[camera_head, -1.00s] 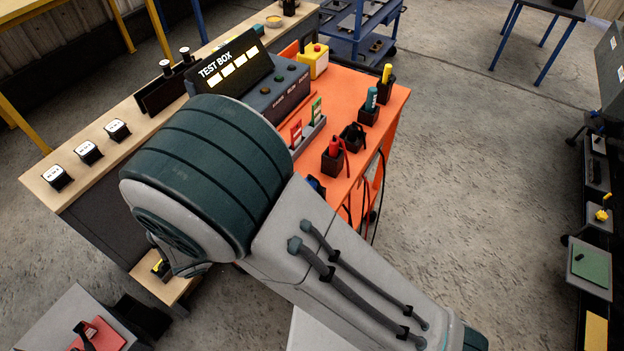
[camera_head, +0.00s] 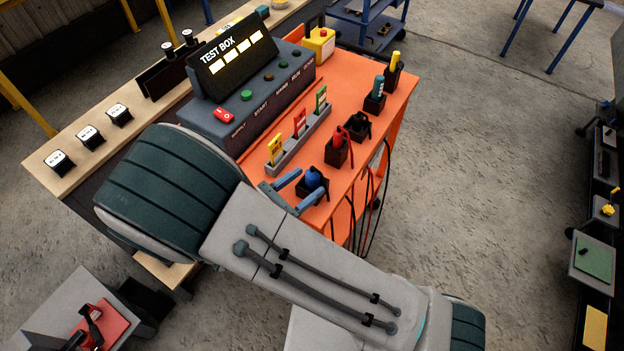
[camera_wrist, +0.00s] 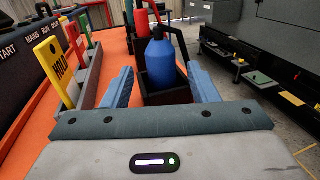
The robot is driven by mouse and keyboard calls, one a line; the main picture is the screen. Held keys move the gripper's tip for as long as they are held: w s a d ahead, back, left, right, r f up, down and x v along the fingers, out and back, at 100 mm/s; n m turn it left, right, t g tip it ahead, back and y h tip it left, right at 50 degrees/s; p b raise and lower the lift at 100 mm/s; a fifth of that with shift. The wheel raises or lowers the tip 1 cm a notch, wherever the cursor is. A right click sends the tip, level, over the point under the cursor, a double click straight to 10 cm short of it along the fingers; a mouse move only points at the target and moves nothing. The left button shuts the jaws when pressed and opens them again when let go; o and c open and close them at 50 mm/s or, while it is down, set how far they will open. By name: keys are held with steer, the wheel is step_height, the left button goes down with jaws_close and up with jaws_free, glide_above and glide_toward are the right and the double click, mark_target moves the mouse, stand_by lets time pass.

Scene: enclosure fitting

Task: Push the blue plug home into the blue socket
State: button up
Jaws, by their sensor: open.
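The blue plug (camera_head: 313,177) stands upright at a black box-shaped holder (camera_head: 320,192) on the near end of the orange table top. It shows large in the wrist view (camera_wrist: 160,62), rising from the dark holder. My gripper (camera_head: 297,190) is open, with one blue finger on each side of the plug. In the wrist view the fingers (camera_wrist: 162,88) stand apart from the plug with gaps on both sides. I cannot make out a separate blue socket or how deep the plug sits.
The red plug (camera_head: 338,138) stands in the holder just beyond. A rack with yellow, red and green tags (camera_head: 298,142) lies close on the left, before the test box (camera_head: 245,90). Cables (camera_head: 365,195) hang off the table's right edge.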

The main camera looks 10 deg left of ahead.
steer(key=x, duration=0.4)
steer(key=shift+w+d+p, duration=0.25)
steer(key=shift+d+p, duration=0.05)
steer(key=shift+p, duration=0.05)
steer(key=c, duration=1.1)
steer(key=shift+r, duration=0.15)
